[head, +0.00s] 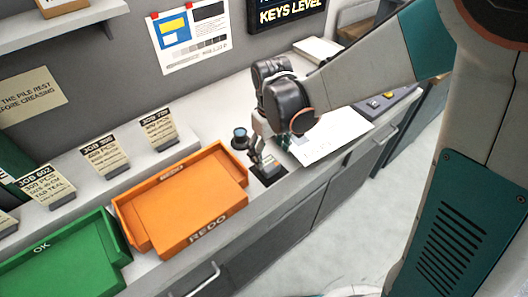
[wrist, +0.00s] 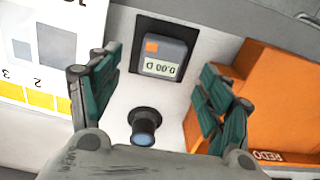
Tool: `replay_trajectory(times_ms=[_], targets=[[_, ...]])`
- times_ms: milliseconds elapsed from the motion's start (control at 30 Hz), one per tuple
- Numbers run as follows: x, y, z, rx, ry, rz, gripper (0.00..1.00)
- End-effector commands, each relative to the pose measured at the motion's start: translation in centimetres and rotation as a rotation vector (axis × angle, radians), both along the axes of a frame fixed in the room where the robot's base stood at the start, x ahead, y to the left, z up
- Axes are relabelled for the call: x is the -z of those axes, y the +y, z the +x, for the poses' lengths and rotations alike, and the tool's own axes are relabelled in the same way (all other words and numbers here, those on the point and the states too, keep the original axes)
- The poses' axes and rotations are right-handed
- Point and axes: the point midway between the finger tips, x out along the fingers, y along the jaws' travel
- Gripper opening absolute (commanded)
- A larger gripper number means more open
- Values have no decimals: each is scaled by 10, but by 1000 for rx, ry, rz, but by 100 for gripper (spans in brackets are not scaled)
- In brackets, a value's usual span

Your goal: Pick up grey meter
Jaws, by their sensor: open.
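The grey meter (wrist: 165,55) lies on a black pad (wrist: 142,27) in the wrist view, with an orange button and a display reading 0.00 D. My gripper (wrist: 160,92) is open and empty; its two teal fingers are spread wide, with the meter between and beyond them. In the head view my gripper (head: 275,142) hangs low over the counter by the black pad (head: 271,177). The meter is small there and partly hidden by my gripper.
A dark loupe (wrist: 145,122) stands between my fingers, close to the palm. An orange REDO tray (head: 180,205) is beside the pad, with a green OK tray (head: 60,260) farther left. A printed white sheet (head: 335,135) lies on the other side.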

Motion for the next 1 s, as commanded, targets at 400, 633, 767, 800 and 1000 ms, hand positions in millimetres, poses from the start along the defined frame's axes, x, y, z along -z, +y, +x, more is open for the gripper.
replay_trajectory(times_ms=[400,633,767,800,1000], targets=[[37,3,-1,0,0,0,72],[60,3,-1,1,-1,1,72],[59,3,-1,1,-1,1,72],[59,3,-1,1,0,0,72],[59,3,-1,1,0,0,31]])
